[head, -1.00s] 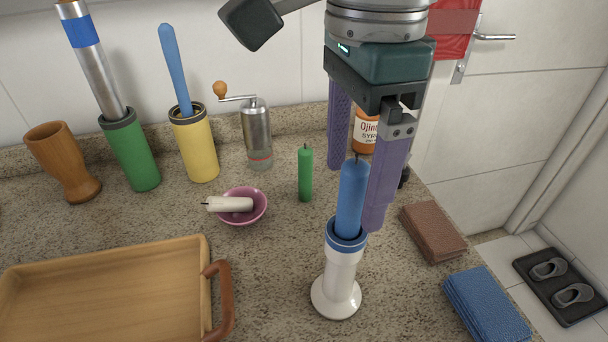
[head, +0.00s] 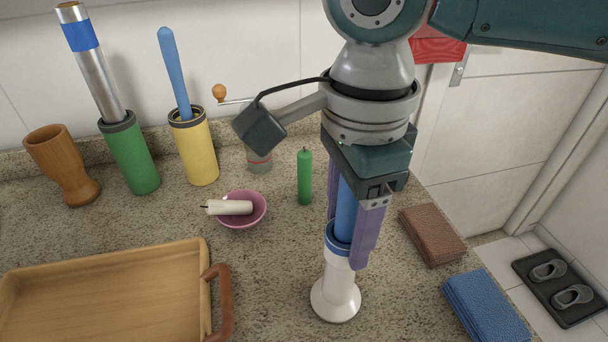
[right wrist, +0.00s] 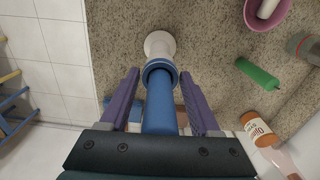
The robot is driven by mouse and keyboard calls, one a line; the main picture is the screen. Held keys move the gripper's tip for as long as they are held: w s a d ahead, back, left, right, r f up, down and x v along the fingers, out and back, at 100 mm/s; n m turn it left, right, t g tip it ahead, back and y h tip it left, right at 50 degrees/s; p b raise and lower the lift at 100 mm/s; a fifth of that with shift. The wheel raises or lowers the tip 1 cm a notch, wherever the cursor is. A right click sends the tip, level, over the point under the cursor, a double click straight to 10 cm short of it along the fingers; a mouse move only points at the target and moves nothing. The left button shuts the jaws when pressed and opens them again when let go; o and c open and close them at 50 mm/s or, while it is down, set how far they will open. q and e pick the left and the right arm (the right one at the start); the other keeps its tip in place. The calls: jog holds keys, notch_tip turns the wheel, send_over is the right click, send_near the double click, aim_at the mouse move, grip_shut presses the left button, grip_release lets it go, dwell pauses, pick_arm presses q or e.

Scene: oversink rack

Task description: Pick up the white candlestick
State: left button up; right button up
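The white candlestick (head: 336,298) stands upright on the counter, with a blue band at its top and a blue candle (head: 346,215) in it. It also shows in the right wrist view (right wrist: 159,44). My right gripper (head: 345,242) points down over it. Its purple fingers are on either side of the blue candle, with the tips near the candlestick's blue rim. In the right wrist view the gripper (right wrist: 160,72) is open, with gaps between the fingers and the candle. The upper candle is partly hidden by the gripper in the head view. My left gripper is not in view.
A green candle (head: 305,177) stands left of the candlestick. A pink bowl (head: 258,215) with a white candle (head: 229,207) and a wooden tray (head: 206,285) are further left. Brown (head: 432,234) and blue (head: 485,305) folded cloths lie right. A syrup bottle (right wrist: 258,129) is behind.

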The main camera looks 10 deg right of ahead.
grip_shut()
dwell(0.6)
